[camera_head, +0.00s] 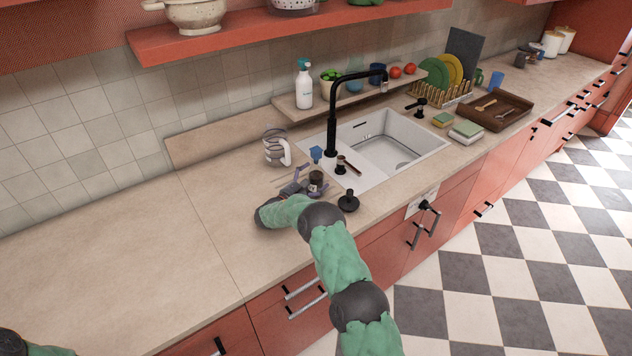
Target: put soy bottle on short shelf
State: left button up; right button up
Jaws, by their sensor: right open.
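A small dark bottle (316,180), which looks like the soy bottle, stands on the counter left of the sink. My right gripper (304,182) is open and low over the counter, with its fingers at the left side of this bottle. I cannot tell whether they touch it or reach around it. The short shelf (291,109) is a low raised ledge along the wall behind the sink. My left gripper is out of view; only a bit of my left arm shows at the bottom left corner.
A striped pitcher (274,148), a blue item (316,154) and a black stand (348,201) are near the gripper. The black faucet (332,125) rises beside the sink (395,140). The left counter is clear.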

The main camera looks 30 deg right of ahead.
jog(key=c, duration=1.3)
jog(key=shift+r, duration=0.1)
jog(key=shift+c, duration=1.3)
jog(key=shift+r, duration=0.1)
